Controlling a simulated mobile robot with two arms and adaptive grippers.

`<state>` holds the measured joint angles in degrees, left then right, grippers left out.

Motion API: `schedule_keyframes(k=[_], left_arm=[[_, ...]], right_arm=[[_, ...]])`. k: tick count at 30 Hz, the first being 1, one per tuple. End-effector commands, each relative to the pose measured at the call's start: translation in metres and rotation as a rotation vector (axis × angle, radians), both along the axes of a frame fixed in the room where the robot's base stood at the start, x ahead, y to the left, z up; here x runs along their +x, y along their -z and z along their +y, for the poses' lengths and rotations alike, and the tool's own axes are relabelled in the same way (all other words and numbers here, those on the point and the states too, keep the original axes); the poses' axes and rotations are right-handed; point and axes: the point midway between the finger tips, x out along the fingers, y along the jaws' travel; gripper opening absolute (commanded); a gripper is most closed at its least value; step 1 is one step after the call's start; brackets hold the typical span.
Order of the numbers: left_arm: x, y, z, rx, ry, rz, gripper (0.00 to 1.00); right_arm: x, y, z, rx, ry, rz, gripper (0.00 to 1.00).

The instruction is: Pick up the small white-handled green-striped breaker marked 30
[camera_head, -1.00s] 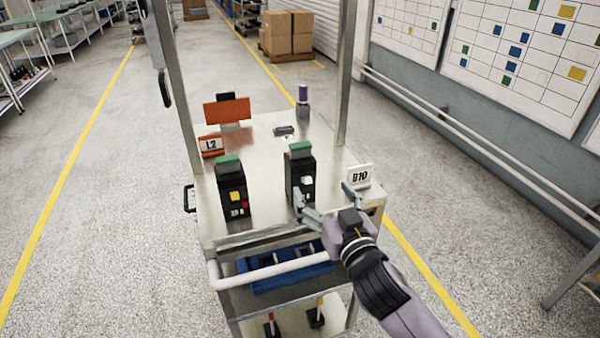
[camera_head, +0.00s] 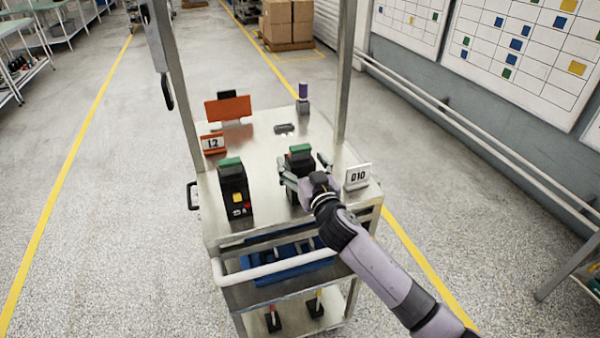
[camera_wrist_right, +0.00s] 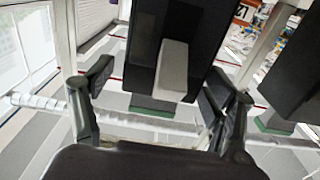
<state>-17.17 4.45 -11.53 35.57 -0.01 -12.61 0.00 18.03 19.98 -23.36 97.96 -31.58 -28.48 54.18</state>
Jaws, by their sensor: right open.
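The white-handled breaker (camera_head: 299,163) stands upright on the cart's top, black with a green band on top. My right gripper hides its front in the head view. In the right wrist view its white handle (camera_wrist_right: 173,70) and green edge (camera_wrist_right: 153,105) show; no number 30 is readable. My right gripper (camera_head: 305,172) is open, with one finger on each side of this breaker. In the right wrist view the fingers (camera_wrist_right: 158,88) flank the black body, with a gap on the left; contact on the right is unclear. My left gripper is out of view.
A similar black breaker (camera_head: 235,191) with a yellow handle and red button stands to the left. A D10 sign (camera_head: 358,176) is close right of my gripper. An L2 sign (camera_head: 212,143), orange panel (camera_head: 228,108) and cart posts (camera_head: 345,75) stand farther back.

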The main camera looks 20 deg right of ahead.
Motion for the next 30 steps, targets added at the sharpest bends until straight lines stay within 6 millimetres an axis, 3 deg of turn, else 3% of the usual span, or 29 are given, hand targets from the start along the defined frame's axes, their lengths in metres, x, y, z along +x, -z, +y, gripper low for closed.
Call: schedule_keyframes(k=[4, 13, 30], left_arm=[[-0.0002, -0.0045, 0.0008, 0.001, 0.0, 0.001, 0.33], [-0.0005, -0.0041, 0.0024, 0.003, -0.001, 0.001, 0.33], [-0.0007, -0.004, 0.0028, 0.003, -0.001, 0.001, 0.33]], right_arm=[[0.0135, -0.0021, 0.0006, -0.001, 0.001, -0.002, 0.78], [0.0157, -0.0004, 0.0008, 0.0, 0.0, -0.001, 0.78], [0.0154, -0.0006, 0.0006, 0.0, 0.0, -0.001, 0.4]])
